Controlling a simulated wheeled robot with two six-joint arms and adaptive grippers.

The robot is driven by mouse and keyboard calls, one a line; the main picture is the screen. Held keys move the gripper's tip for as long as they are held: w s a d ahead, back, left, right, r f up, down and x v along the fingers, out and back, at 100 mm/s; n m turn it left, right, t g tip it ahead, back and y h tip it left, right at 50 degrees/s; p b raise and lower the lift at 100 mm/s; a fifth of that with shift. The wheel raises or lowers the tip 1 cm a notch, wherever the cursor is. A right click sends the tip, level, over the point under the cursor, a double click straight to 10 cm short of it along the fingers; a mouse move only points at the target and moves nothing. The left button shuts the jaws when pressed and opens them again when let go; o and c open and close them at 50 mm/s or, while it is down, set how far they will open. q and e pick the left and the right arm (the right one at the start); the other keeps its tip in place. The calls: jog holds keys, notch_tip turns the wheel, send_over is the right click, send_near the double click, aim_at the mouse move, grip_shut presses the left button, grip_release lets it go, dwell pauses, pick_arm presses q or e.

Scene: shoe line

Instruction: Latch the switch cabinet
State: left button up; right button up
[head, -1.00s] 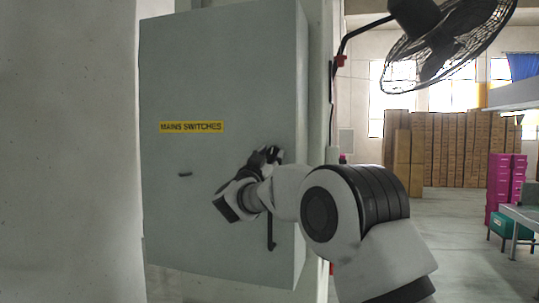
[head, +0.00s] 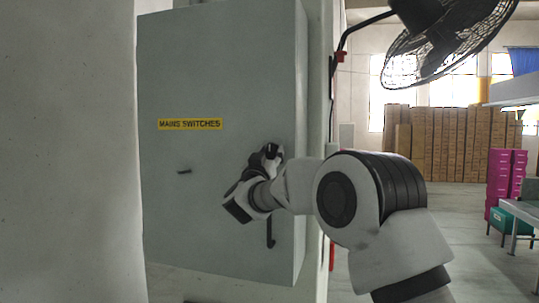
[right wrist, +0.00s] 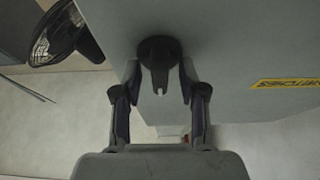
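The grey switch cabinet (head: 215,80) fills the left middle of the head view, with a yellow label reading MAINS SWITCHES. A dark handle (head: 271,234) shows upright low on the right part of its front, its upper part hidden behind my wrist. My right gripper (head: 272,153) is at the front near the right edge. In the right wrist view, its two fingers (right wrist: 160,82) stand apart on either side of a dark round-based fitting (right wrist: 158,50) on the grey surface. Gaps show between fingers and fitting; I cannot tell whether they touch. My left gripper is out of view.
A small dark fitting (head: 184,172) sits on the cabinet front below the label. A pale wall or column (head: 65,150) stands close on the left. A fan (head: 440,45) hangs at upper right. Stacked boxes (head: 450,145) stand far back, with open floor before them.

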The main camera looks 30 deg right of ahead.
jog(key=v, duration=1.2)
